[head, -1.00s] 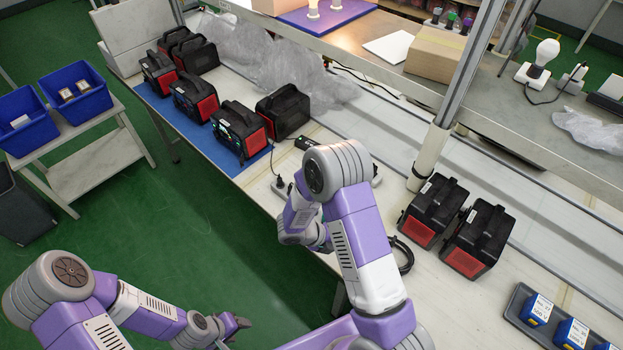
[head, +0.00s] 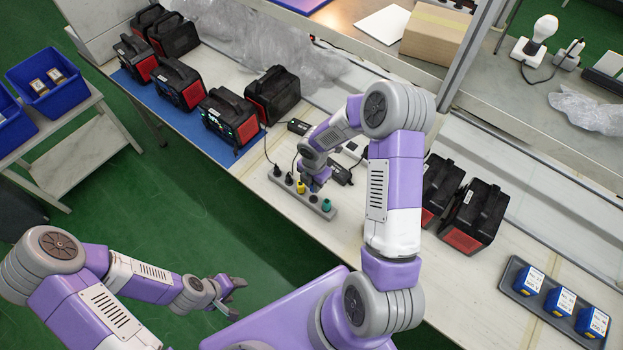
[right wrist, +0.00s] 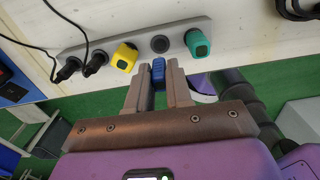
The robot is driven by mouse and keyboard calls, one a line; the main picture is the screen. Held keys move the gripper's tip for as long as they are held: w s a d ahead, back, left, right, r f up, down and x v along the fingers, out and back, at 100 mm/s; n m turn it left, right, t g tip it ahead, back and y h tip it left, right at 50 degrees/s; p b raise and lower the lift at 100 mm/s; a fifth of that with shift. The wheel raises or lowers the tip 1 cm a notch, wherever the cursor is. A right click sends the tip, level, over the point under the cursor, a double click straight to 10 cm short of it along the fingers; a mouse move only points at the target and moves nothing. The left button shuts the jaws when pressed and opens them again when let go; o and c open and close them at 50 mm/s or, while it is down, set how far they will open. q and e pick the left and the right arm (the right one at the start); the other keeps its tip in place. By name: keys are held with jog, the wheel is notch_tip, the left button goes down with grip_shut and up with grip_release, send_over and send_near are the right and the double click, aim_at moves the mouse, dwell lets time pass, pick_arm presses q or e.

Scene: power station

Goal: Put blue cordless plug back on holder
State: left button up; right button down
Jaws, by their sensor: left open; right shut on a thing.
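The blue plug (right wrist: 158,72) is between the two fingers of my right gripper (right wrist: 159,80), which is shut on it. The grey strip holder (right wrist: 178,39) lies on the table just ahead of the fingertips. It carries two black plugs, a yellow plug (right wrist: 125,57) and a green plug (right wrist: 197,42), with a bare round socket (right wrist: 160,44) between yellow and green. The blue plug appears in line with that socket and apart from it. In the head view the holder (head: 312,206) is partly under my right gripper (head: 314,184). My left gripper (head: 234,291) is open and empty, over the green floor.
Several black-and-red power units (head: 231,118) stand left of the holder, and two more (head: 475,217) stand to the right. Black cables run from the black plugs. A tray (head: 508,280) with blue boxes lies at the far right. A shelf post rises behind.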

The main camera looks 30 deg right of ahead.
jog(key=shift+s+f, duration=0.15)
jog(key=shift+f, duration=0.3)
jog(key=f+b, duration=0.2)
jog(key=shift+w+f, duration=0.2)
jog(key=shift+f, duration=0.1)
jog(key=shift+s+f+b, duration=0.1)
jog(key=shift+f+b, duration=0.7)
jog(key=shift+b, duration=0.15)
jog(key=shift+f+b, duration=0.45)
jog(key=shift+f, duration=0.15)
jog(key=c, duration=0.9)
grip_release()
jog(key=shift+c, duration=0.2)
